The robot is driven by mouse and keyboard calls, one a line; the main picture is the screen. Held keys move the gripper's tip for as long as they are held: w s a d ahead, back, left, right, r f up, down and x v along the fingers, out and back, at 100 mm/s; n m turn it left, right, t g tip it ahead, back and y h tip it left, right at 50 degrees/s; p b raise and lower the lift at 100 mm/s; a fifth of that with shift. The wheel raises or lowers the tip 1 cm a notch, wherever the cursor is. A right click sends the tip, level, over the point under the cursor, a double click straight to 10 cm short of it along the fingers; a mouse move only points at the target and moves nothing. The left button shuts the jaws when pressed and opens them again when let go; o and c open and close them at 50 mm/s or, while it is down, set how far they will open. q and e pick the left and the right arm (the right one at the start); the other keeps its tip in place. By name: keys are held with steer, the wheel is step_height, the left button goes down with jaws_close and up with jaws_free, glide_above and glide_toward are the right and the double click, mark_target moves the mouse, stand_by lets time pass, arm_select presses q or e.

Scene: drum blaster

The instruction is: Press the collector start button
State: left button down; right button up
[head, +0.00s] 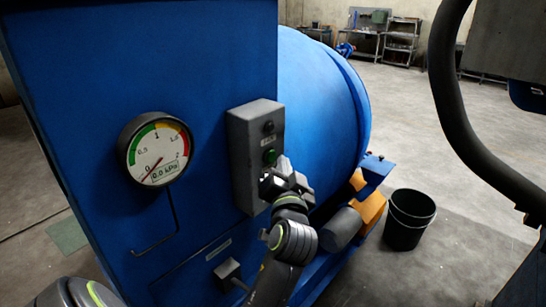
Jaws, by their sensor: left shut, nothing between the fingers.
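A grey control box (240,150) is mounted on the blue cabinet's face. It carries a dark round button (268,127) near its top and a green button (270,156) below it, each with a small label. My left gripper (276,178) is shut and empty, just below the green button and in front of the lower part of the box. I cannot tell whether its fingertips touch the box. The gripper hides the lower right of the box face. My right gripper is not in view.
A round gauge (156,150) reading 0.0 kPa is on the blue cabinet (80,60), left of the box. A blue drum (320,110) lies behind. A black bucket (408,220) stands on the floor at right. A thick dark hose (455,110) hangs at far right.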

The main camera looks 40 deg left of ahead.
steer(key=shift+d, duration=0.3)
arm_select(q)
steer(key=shift+a, duration=0.1)
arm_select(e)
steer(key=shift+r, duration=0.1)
arm_select(q)
steer(key=shift+a, duration=0.35)
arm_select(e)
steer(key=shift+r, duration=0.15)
arm_select(q)
steer(key=shift+a+p, duration=0.45)
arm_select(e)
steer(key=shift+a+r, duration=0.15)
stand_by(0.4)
arm_select(q)
steer(key=shift+d, duration=0.9)
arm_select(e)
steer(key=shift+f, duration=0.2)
